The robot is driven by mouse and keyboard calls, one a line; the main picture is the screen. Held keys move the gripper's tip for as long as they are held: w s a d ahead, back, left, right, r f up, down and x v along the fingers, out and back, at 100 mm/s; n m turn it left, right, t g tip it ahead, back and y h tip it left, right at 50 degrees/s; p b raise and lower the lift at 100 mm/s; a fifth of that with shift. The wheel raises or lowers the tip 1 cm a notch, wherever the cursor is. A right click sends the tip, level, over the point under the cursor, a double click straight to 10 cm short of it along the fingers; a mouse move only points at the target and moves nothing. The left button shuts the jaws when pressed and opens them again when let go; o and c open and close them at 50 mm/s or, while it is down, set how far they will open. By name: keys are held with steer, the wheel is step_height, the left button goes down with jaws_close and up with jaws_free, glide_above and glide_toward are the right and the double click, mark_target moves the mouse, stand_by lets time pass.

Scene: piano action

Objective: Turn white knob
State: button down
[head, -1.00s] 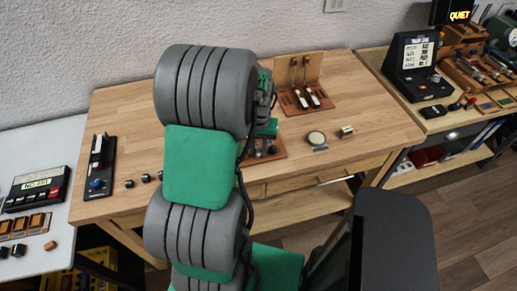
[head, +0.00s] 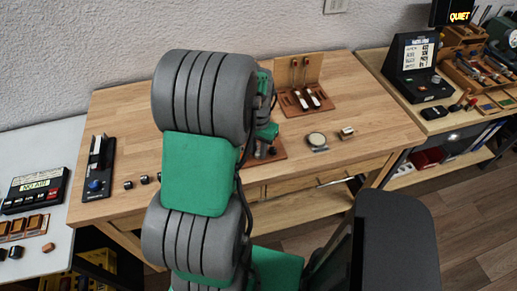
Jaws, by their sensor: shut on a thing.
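My arm covers the middle of the workbench (head: 370,105). Part of my gripper (head: 263,148) shows low over a brown wooden base (head: 278,154), just right of the arm. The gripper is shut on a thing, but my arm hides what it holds. I cannot make out a white knob there. Most of the wooden base is hidden too.
A wooden stand with two white-tipped levers (head: 306,98) stands at the back. A round disc (head: 317,140) and a small metal cylinder (head: 347,133) lie to the right. A black device with a blue knob (head: 96,184) is at the left. The bench's right part is mostly clear.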

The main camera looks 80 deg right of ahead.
mark_target(258, 152)
steer(key=c, duration=1.5)
jaws_free()
steer(key=shift+r, duration=0.1)
step_height(258, 152, up, 8)
steer(key=shift+w+f+b, duration=0.1)
steer(key=shift+f+b, duration=0.05)
steer(key=shift+b, duration=0.4)
